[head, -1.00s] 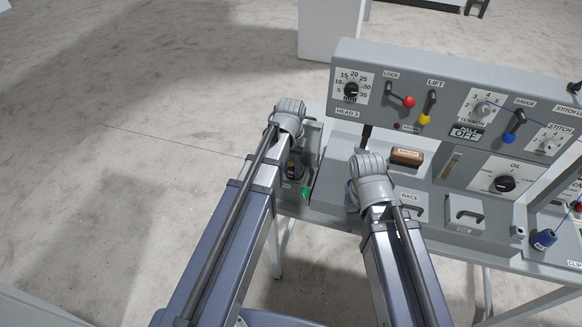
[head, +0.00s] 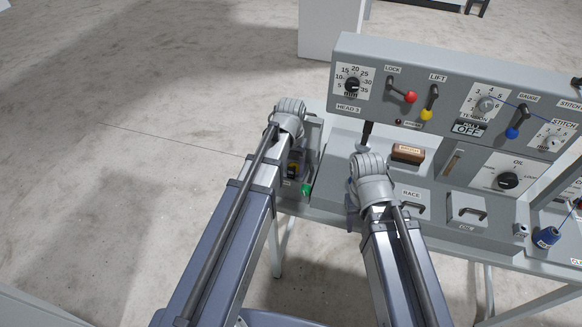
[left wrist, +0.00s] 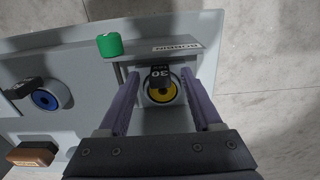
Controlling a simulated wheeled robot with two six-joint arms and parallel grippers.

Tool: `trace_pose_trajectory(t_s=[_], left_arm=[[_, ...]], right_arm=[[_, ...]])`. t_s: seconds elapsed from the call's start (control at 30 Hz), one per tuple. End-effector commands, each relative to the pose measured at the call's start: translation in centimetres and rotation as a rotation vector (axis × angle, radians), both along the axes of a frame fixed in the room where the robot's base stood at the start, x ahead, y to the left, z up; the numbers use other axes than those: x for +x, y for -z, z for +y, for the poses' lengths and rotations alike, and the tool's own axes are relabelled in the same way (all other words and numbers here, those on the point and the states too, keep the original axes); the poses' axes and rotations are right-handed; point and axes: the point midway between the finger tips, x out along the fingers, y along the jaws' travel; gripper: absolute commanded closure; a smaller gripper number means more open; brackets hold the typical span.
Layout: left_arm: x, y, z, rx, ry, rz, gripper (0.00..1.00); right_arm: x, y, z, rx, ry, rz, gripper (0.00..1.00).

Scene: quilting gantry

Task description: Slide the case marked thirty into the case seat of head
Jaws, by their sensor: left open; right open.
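The case marked 30 (left wrist: 160,73) has a dark tab with the number and a round body with a yellow centre. It sits in a grey bay at the machine's left end and shows small in the head view (head: 292,171). My left gripper (left wrist: 161,86) is open, with one finger on each side of the case in the left wrist view; I cannot tell whether they touch it. In the head view my left gripper (head: 298,160) is mostly behind its wrist. My right gripper (head: 352,195) is open over the machine's front, largely hidden. I cannot make out the case seat.
A green knob (left wrist: 110,44) stands beside the bay. A blue-centred round part with a dark tab (left wrist: 46,99) lies left of it in the wrist view. A brown brush (head: 408,153) rests on the deck below the control panel (head: 440,75). Open floor lies left.

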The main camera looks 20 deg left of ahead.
Motion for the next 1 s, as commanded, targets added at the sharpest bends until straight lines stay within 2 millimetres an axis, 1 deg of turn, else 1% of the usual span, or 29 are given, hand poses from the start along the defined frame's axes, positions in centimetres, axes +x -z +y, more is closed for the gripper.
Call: trace_pose_trajectory(t_s=[0.27,0.47,0.67,0.9,1.0], left_arm=[[0.0,-0.1,0.0,0.0,0.0,0.0,0.34],[0.0,-1.1,0.0,0.0,0.0,0.0,0.34],[0.0,-3.4,0.0,0.0,0.0,0.0,0.34],[0.0,-6.6,0.0,0.0,0.0,0.0,0.34],[0.0,-7.5,0.0,0.0,0.0,0.0,0.34]], right_arm=[[0.0,-0.1,0.0,0.0,-0.001,0.0,0.5],[0.0,-1.1,0.0,0.0,-0.001,0.0,0.5],[0.0,-3.4,0.0,0.0,-0.001,0.0,0.5],[0.0,-6.6,0.0,0.001,0.007,0.0,0.5],[0.0,-7.5,0.0,0.002,0.009,0.0,0.5]])
